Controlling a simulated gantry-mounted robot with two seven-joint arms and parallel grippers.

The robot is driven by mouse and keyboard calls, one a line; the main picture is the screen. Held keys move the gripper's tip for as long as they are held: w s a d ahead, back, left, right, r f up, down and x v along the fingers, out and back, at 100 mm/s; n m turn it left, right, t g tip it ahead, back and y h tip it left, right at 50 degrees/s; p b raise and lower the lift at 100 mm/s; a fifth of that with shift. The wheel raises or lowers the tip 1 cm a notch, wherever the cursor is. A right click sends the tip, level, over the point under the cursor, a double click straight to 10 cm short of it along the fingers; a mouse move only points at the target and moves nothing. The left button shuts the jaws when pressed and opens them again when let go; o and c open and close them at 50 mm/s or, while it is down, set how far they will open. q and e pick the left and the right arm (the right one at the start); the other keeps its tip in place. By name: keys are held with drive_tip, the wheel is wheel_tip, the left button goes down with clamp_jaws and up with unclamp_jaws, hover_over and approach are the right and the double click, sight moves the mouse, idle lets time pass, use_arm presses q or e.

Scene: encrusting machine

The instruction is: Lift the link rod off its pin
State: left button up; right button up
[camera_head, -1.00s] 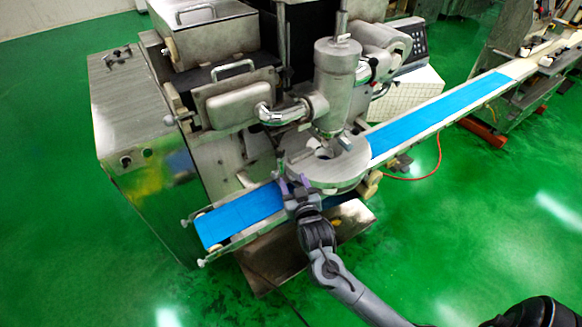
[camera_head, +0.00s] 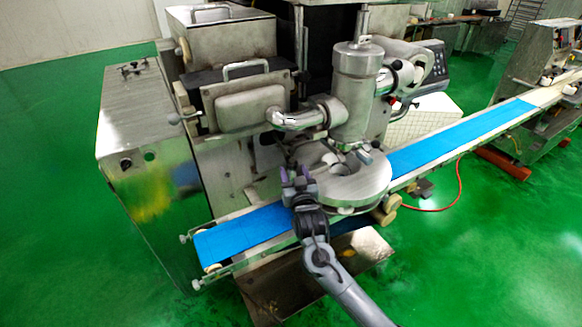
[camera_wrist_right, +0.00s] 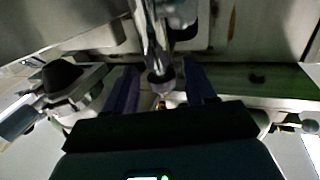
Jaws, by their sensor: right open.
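My right gripper (camera_head: 297,173) is at the left side of the round metal housing, above the blue belt. It also shows in the right wrist view (camera_wrist_right: 162,85), with its two dark purple fingers apart and open. Between the fingers in that view is a metal rod, seemingly the link rod (camera_wrist_right: 152,42), with a rounded dark end (camera_wrist_right: 160,80). A small brass-coloured piece, possibly the pin (camera_wrist_right: 161,104), shows just below that end. I cannot tell whether either finger touches the rod. In the head view the rod is too small to make out. My left gripper is in neither view.
The blue conveyor belt (camera_head: 240,232) runs under the round metal housing (camera_head: 352,181). The upright metal cylinder (camera_head: 357,95) and a curved pipe (camera_head: 297,118) stand close behind the gripper. A steel cabinet (camera_head: 150,165) is at left. Green floor is open in front.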

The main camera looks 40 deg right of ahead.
drive_tip(key=shift+b+x, duration=0.3)
drive_tip(key=shift+x, duration=1.8)
drive_tip(key=shift+c, duration=0.5)
clamp_jaws()
